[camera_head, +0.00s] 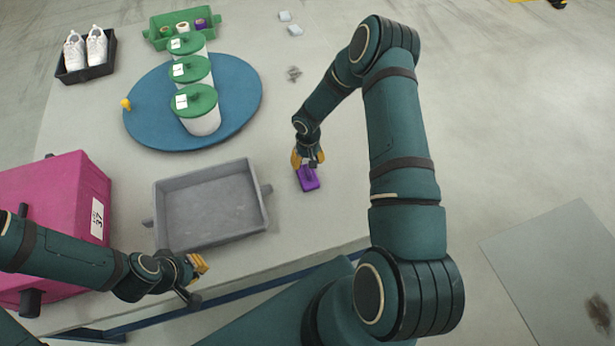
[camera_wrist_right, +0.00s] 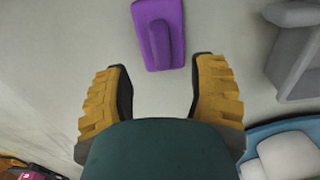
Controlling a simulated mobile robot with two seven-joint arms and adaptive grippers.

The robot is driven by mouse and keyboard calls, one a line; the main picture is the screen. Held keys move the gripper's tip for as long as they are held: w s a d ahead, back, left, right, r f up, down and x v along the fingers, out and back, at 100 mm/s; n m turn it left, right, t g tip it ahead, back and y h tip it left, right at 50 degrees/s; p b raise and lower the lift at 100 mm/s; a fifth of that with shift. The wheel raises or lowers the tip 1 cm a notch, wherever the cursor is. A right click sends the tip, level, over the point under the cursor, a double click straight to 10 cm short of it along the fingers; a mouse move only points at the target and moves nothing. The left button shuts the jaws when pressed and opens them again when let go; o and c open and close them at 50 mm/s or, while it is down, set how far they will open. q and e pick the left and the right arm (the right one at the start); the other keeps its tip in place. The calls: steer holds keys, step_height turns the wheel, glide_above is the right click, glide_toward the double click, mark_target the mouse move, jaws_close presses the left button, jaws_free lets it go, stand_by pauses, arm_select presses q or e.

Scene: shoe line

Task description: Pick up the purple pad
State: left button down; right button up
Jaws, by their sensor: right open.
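The purple pad (camera_head: 309,180) lies on the light table to the right of the grey tray. It is a flat plate with a raised bar on top, seen clearly in the right wrist view (camera_wrist_right: 158,36). My right gripper (camera_head: 307,164) is just behind and above the pad in the head view. In the right wrist view its yellow fingers are wide apart and empty (camera_wrist_right: 161,75), with the pad beyond the fingertips and roughly centred between them. My left gripper (camera_head: 196,280) is near the table's front edge, below the grey tray; its finger opening is unclear.
A grey empty tray (camera_head: 160,214) stands left of the pad. A blue turntable (camera_head: 245,95) holds white canisters with green lids. A magenta box (camera_head: 60,190), a black shoe tray (camera_head: 72,76) and a green bin (camera_head: 153,42) stand around it. The table right of the pad is clear.

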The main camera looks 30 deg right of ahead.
mark_target(308, 170)
step_height(308, 170, down, 6)
steer(key=shift+s+a+r+b, duration=0.1)
steer(key=shift+s+a+b, duration=0.05)
steer(key=shift+b, duration=0.15)
jaws_close()
